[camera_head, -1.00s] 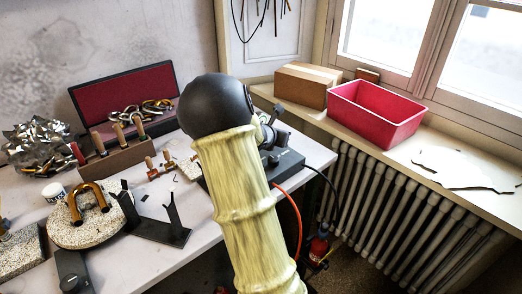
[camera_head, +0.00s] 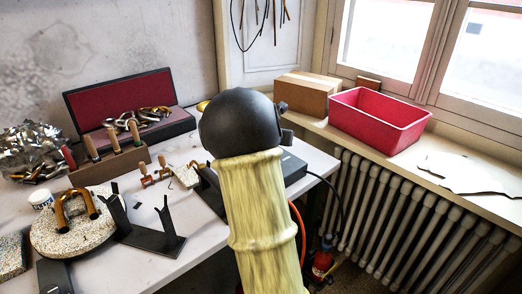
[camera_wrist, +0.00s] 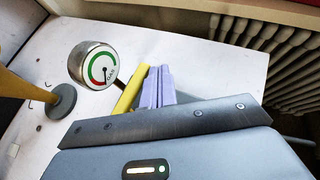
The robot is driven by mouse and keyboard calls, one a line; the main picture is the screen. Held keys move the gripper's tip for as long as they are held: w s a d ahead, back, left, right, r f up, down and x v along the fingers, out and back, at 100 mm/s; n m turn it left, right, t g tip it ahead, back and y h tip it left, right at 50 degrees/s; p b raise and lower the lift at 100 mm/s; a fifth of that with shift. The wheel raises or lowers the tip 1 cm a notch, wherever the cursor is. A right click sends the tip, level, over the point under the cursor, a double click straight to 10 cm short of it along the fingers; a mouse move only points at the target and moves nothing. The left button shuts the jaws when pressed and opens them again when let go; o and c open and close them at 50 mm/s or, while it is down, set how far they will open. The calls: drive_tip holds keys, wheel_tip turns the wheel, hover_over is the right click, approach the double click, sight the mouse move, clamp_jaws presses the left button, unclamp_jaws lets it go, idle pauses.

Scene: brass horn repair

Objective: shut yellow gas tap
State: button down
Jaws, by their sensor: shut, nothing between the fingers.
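In the wrist view a yellow bar (camera_wrist: 130,91), which looks like the gas tap's lever, slants up close to the left of my fingers. I cannot tell whether it touches them. My gripper (camera_wrist: 159,69) shows as two lavender fingers shut together with nothing between them. A round gauge (camera_wrist: 100,68) with a green and red dial stands left of the bar, and a dark stem runs from it toward the bar. In the head view my arm's dark joint hides the gripper and the tap. A small yellow piece (camera_head: 202,106) shows just left of that joint; I cannot tell what it is.
A dark box (camera_head: 293,172) sits at the table's right edge. An orange hose (camera_head: 300,222) hangs toward a red canister (camera_head: 321,264) by the radiator (camera_head: 385,210). A red bin (camera_head: 375,122) and a cardboard box (camera_head: 307,94) stand on the sill. Dark stands (camera_head: 150,238) are at left.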

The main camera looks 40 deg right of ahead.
drive_tip(key=shift+s+d, duration=0.25)
drive_tip(key=shift+d, duration=0.1)
drive_tip(key=shift+a, duration=0.1)
drive_tip(key=shift+w+a, duration=0.1)
drive_tip(key=shift+w, duration=0.1)
drive_tip(key=shift+v, duration=0.75)
drive_tip(key=p+v, duration=0.5)
drive_tip(key=v, duration=1.1)
drive_tip(key=b+x, duration=0.3)
drive_tip(key=x, duration=0.8)
drive_tip(key=shift+w+d+f+b, duration=0.15)
drive_tip(key=shift+w+d+b, duration=0.05)
drive_tip(key=shift+d+b, duration=0.15)
